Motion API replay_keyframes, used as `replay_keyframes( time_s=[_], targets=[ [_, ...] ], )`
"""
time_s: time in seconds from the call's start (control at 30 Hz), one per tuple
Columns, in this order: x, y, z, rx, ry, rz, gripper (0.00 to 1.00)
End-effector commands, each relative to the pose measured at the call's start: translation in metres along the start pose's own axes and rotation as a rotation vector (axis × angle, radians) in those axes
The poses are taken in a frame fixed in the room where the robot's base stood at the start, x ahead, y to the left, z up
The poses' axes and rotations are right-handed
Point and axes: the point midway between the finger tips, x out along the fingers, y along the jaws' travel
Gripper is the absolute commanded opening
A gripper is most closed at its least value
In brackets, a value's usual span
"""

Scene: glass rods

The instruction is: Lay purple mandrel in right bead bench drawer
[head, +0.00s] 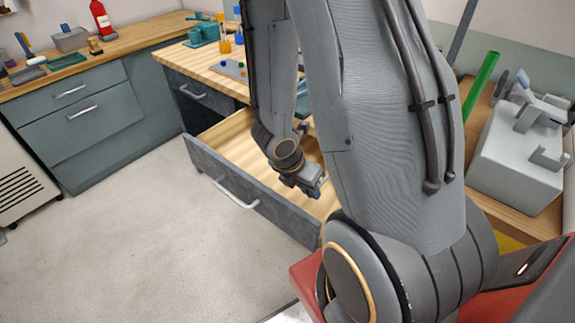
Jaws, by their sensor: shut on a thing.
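The right bead bench drawer (262,200) is pulled well open below the wooden bench top, and its pale wooden inside shows. My gripper (319,187) is low over the right part of this drawer, pointing down and to the right. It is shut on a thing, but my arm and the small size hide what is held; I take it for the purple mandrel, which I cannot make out. I cannot tell whether it touches the drawer floor. The left drawer (201,92) of the bench is shut.
My arm hides much of the bench (205,62) and the drawer's right end. Coloured bottles (226,46) and a grey tray (233,70) stand on the bench. A grey machine (518,150) and a green rod (481,85) are at right. The floor at left is clear.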

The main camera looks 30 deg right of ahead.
Motion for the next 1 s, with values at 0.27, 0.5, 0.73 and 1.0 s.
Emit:
replay_keyframes(
  time_s=[0.27, 0.5, 0.73, 1.0],
  targets=[
    [0.001, 0.038, 0.022, 0.002, 0.000, 0.000, 0.00],
    [0.004, 0.085, 0.047, 0.003, -0.001, 0.000, 0.00],
    [0.009, 0.120, 0.065, 0.001, -0.001, 0.000, 0.00],
    [0.019, 0.133, 0.067, -0.002, 0.001, -0.003, 0.00]
  ],
)
